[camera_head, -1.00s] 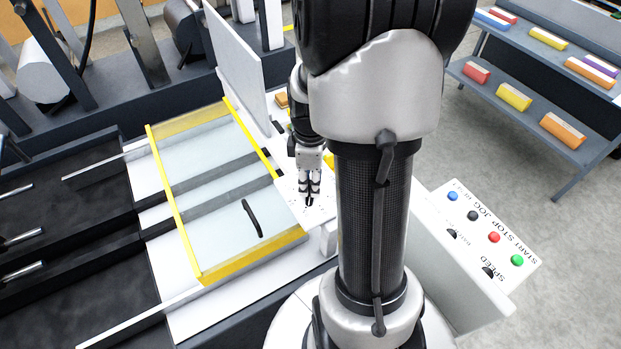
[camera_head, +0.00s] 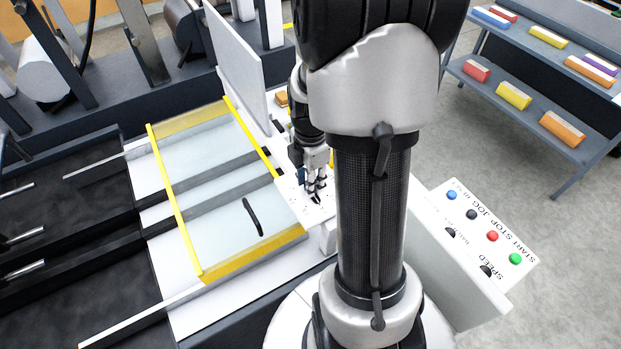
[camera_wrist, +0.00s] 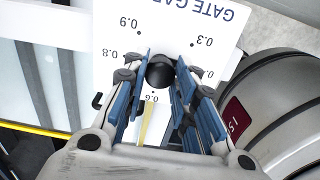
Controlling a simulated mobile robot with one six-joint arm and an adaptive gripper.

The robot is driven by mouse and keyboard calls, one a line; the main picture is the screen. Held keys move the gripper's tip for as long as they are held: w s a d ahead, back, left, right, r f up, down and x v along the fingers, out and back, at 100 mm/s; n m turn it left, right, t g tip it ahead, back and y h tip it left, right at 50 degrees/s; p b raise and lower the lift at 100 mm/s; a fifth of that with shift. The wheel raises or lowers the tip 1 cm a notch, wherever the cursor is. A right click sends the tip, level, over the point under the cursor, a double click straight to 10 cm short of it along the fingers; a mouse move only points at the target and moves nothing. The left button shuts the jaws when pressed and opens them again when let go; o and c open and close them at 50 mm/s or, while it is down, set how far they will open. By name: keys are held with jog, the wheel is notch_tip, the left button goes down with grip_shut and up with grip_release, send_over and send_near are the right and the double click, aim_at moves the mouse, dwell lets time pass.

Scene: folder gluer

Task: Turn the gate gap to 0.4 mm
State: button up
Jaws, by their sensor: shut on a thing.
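The gate gap dial plate (camera_wrist: 185,22) is white, with its lettering upside down in the wrist view. The marks 0.9, 0.8, 0.6 and 0.3 show; the others are hidden. A round black knob (camera_wrist: 160,70) stands on it. My gripper (camera_wrist: 158,82) is shut on the knob, with blue-lined fingers on its left and right. A pale yellow strip (camera_wrist: 147,122) shows between the fingers, close to the 0.6 mark; its upper end is partly hidden. In the head view my gripper (camera_head: 315,192) is down at the white plate (camera_head: 296,200), and the knob is hidden.
A yellow-framed clear guard (camera_head: 215,190) with a black handle lies left of the plate. A control panel (camera_head: 490,235) with coloured buttons is at the right. A shelf rack (camera_head: 560,90) with coloured boxes stands further back.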

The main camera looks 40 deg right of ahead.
dwell(0.4)
jog(key=o, duration=1.1)
notch_tip(320, 180, up, 12)
jog(key=shift+r, duration=0.1)
dwell(0.4)
